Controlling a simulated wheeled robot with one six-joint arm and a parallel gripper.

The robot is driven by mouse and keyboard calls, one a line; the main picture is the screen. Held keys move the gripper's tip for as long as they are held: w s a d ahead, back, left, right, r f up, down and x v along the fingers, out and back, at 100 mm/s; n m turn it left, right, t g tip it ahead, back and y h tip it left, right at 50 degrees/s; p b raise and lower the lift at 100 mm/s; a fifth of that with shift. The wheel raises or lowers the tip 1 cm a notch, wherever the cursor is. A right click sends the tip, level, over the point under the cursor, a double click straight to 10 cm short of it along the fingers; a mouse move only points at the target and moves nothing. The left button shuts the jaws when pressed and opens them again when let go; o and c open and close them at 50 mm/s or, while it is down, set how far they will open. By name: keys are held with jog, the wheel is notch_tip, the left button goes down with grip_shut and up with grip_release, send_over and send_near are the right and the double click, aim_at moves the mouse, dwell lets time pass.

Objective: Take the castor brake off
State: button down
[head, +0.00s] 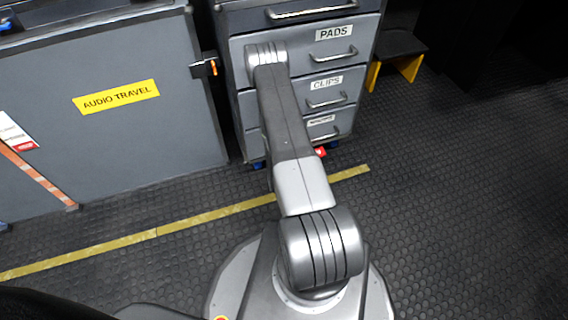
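The drawer cabinet (238,55) stands at the top middle, with drawers labelled PADS, CLIPS and a third label that is hard to read. A small red piece (321,152) shows low at its front, by the floor, and looks like the castor brake pedal. It is partly hidden by my arm, and I cannot tell its position. Blue castor parts show at the cabinet's foot, at the left (258,165) and right (334,143). My arm reaches forward over the cabinet front and hides part of its drawers. My gripper is not visible.
A grey case labelled AUDIO TRAVEL (116,97) stands to the left. A black latch (204,68) with orange sits between it and the cabinet. A black step with yellow legs (398,45) is at right. Yellow floor tape (190,221) crosses in front. The right floor is clear.

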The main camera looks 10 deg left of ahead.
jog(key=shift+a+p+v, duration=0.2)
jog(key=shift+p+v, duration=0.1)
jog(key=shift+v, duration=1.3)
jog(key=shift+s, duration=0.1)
